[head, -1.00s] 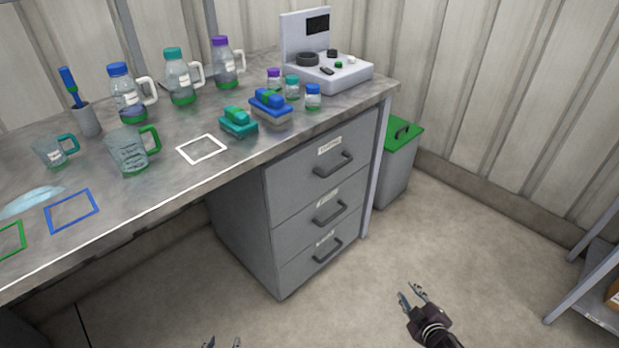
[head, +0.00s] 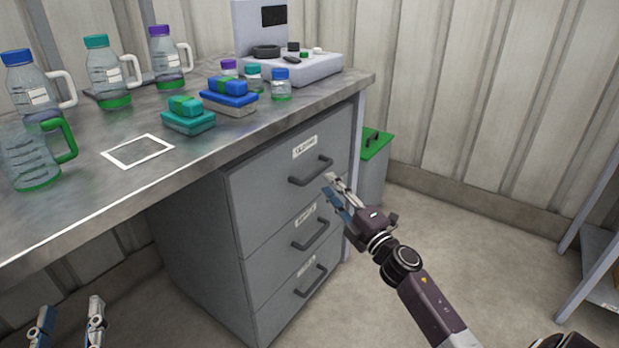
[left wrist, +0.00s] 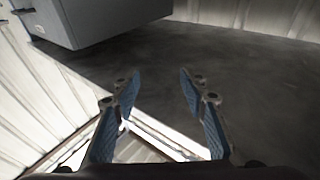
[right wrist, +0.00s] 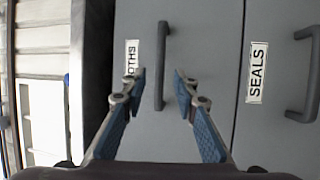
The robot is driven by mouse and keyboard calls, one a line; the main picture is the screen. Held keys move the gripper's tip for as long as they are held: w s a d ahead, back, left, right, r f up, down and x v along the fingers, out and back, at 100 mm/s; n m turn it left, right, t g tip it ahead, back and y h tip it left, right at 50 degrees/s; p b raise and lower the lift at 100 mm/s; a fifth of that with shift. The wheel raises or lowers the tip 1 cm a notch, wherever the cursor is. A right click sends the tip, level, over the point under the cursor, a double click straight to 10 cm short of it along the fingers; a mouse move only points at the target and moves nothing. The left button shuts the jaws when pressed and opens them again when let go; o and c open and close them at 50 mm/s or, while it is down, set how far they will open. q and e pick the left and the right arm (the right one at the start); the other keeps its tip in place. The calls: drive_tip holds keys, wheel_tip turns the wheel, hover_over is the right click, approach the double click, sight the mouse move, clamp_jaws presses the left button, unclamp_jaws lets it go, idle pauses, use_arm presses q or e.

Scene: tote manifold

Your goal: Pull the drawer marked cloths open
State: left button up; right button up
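The grey drawer unit under the bench has three stacked drawers, all shut. The top drawer (head: 270,175) has a dark bar handle (head: 312,172) and a white label. In the right wrist view its label (right wrist: 131,62) is partly hidden and reads "OTHS"; its handle (right wrist: 162,60) appears between my fingertips. My right gripper (head: 332,186) is open and empty, just in front of that handle; whether the fingers reach around it I cannot tell. My left gripper (head: 68,318) is open and empty, low at the left, away from the drawers.
The drawer below is labelled "SEALS" (right wrist: 256,72). The bench top (head: 60,215) overhangs the drawers and carries bottles, sponges, small jars and a scale (head: 300,68). A green-lidded bin (head: 372,150) stands behind the unit's right side. Floor in front is clear.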

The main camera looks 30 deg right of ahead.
sight(319, 170)
use_arm(q)
drive_tip(key=shift+s+d+r+t+h+b, duration=0.2)
drive_tip(key=shift+r+t, duration=0.25)
drive_tip(key=shift+r, duration=0.35)
drive_tip(key=shift+s+a+r+t+h+b, duration=0.15)
drive_tip(key=shift+s+r+t, duration=0.25)
drive_tip(key=shift+r, duration=0.45)
drive_tip(key=shift+s+d+r+t+h+b, duration=0.1)
drive_tip(key=shift+s+r+t+h, duration=0.1)
drive_tip(key=shift+r+t, duration=0.45)
use_arm(e)
drive_tip(key=shift+w+d+r, duration=0.1)
drive_tip(key=shift+w+r, duration=0.1)
drive_tip(key=shift+w, duration=0.95)
drive_tip(key=shift+w+a+r, duration=0.1)
drive_tip(key=shift+w+r, duration=0.1)
drive_tip(key=shift+w, duration=0.9)
drive_tip(key=shift+w+d+r, duration=0.1)
drive_tip(key=shift+w+r, duration=0.1)
drive_tip(key=shift+w, duration=0.95)
use_arm(q)
drive_tip(key=shift+r, duration=0.15)
use_arm(e)
drive_tip(key=shift+c, duration=0.4)
clamp_jaws()
